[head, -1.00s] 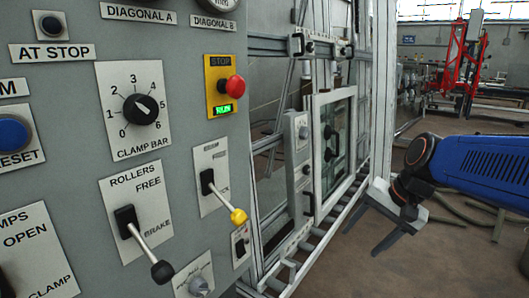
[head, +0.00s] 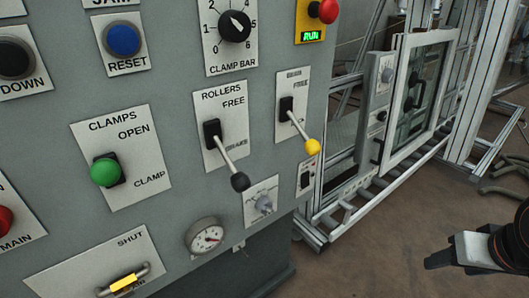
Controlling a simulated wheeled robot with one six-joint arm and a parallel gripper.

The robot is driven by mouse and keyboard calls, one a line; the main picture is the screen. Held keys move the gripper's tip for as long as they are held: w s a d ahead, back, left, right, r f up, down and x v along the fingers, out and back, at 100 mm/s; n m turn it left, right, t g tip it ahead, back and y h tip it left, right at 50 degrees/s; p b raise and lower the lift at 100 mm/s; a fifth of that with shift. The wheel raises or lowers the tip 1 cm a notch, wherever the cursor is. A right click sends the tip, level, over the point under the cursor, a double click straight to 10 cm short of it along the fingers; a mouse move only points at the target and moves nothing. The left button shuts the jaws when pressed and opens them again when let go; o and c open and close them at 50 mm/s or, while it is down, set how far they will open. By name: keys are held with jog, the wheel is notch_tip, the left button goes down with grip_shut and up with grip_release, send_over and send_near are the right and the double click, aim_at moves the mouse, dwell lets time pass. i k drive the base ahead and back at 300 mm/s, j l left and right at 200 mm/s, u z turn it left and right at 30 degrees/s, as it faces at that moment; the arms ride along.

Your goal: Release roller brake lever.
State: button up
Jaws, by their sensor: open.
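The roller brake lever (head: 226,158) sits on a white plate marked ROLLERS, FREE at the top and BRAKE below. Its black-knobbed handle slants down and right, toward the BRAKE end. My gripper (head: 438,262) is at the lower right, well apart from the panel and the lever. It is open and empty; only part of it shows, and its far finger is hard to make out.
A yellow-knobbed lever (head: 302,128) is close on the right of the roller lever. A green clamps knob (head: 105,171) is to the left. A pressure gauge (head: 206,236) and a small grey knob (head: 264,204) are below. Floor between panel and gripper is clear.

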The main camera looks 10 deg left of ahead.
aim_at(240, 182)
jog(key=k+u, duration=0.1)
jog(key=u, duration=1.1)
